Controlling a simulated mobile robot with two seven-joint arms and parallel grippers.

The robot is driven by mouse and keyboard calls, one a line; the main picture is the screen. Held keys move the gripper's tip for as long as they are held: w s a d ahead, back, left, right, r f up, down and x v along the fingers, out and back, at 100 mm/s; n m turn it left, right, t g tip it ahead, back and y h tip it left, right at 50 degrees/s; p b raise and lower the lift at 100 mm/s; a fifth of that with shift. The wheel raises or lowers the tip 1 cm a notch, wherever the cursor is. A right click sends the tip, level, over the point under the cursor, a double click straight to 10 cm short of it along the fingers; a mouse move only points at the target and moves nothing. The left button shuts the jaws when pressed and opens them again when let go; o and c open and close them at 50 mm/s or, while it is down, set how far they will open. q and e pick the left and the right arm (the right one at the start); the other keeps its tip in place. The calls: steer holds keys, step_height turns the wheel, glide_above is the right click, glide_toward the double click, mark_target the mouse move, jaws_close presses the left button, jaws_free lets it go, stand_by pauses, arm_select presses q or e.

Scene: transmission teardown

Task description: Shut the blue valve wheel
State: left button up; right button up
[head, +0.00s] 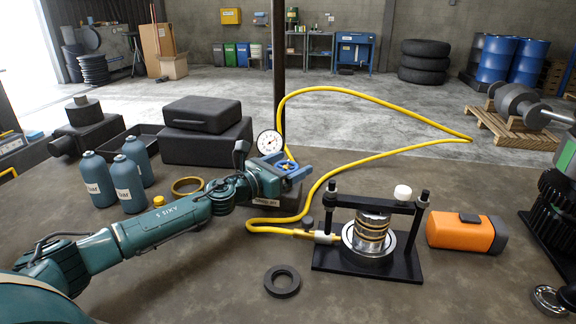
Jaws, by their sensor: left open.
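The blue valve wheel (287,165) is near the middle of the head view, just below a round white pressure gauge (270,141). It sits above a small block (282,198) on the worktop. My left gripper (288,168) reaches in from the left and is open at the wheel, with its fingers to either side of it. The gripper partly hides the wheel and block, and I cannot tell whether the fingers touch the wheel. My right gripper is not in view.
A yellow hose (385,153) loops from the valve area to a black press (367,262) holding a metal cylinder.

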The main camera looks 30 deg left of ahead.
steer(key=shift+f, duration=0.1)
arm_select(q)
steer(key=shift+s+a+f, duration=0.1)
steer(key=shift+s, duration=0.1)
steer(key=b+v, duration=0.6)
steer(key=v, duration=0.6)
steer(key=shift+s+b, duration=0.3)
steer(key=shift+b, duration=0.05)
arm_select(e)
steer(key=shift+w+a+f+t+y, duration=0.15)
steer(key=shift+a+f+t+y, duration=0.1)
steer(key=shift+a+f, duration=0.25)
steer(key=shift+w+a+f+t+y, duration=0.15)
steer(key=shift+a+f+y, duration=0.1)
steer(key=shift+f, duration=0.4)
arm_select(q)
steer(key=shift+a, duration=0.1)
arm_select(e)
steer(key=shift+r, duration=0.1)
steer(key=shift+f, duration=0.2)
